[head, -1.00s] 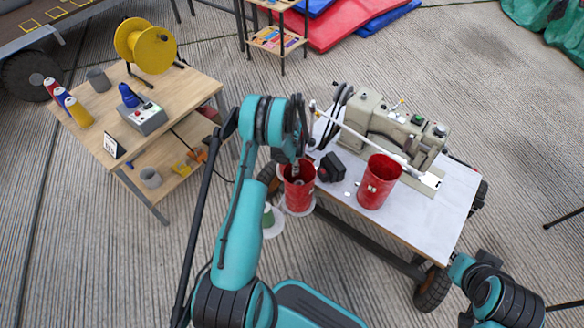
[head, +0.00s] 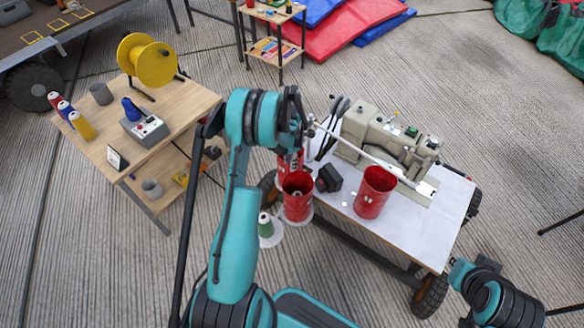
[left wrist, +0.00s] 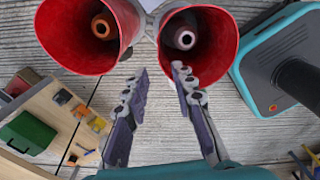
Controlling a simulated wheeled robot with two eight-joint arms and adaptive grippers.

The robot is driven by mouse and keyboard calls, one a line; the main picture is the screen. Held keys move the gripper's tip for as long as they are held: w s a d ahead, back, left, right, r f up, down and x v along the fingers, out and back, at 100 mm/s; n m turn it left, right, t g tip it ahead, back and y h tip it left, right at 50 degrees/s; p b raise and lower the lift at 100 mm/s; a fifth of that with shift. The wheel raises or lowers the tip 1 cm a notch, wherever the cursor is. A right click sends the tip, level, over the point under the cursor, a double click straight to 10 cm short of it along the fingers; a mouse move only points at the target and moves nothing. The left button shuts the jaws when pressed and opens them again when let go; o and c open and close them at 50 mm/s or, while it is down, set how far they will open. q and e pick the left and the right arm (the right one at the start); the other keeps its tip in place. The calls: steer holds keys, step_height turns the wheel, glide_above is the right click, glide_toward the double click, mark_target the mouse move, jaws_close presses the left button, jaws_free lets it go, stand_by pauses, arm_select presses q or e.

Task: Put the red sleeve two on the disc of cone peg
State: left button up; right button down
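A red sleeve (head: 297,207) stands upright around a peg on a white disc beside the white table's left end. Another red sleeve (head: 284,163) stands behind it, partly hidden by my left gripper (head: 296,160). The left wrist view shows both open tops, one sleeve (left wrist: 60,45) around an orange-tipped cone (left wrist: 103,26), the other (left wrist: 222,50) around a pale-tipped cone (left wrist: 185,39). My left gripper (left wrist: 160,72) is open and empty near their rims. A third red sleeve (head: 372,198) stands on the white table. I cannot tell which is sleeve two. My right gripper (head: 459,272) is low at right, its fingers unclear.
A sewing machine (head: 385,135) and a black block (head: 328,179) are on the white table (head: 425,222). A green cone (head: 265,226) stands bare on a white disc (head: 272,238). A wooden table (head: 185,108) with a yellow reel (head: 147,60) is at left.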

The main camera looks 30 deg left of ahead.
arm_select(q)
steer(key=s+d+r+m+t, duration=0.25)
steer(key=d+r+m, duration=0.35)
steer(key=r, duration=0.5)
steer(key=s+d+r+m+t, duration=0.1)
steer(key=s+d+r+m, duration=0.2)
steer(key=d+r+m, duration=0.55)
steer(key=s+d+r+m+t, duration=0.2)
steer(key=s+d+r+m, duration=0.1)
steer(key=s+m, duration=0.5)
steer(key=s+d+r+m+t, duration=0.1)
steer(key=s+d+r+m, duration=0.2)
steer(key=s+r+m, duration=0.3)
steer(key=shift+s+m+t, duration=0.35)
steer(key=shift+s+m, duration=0.7)
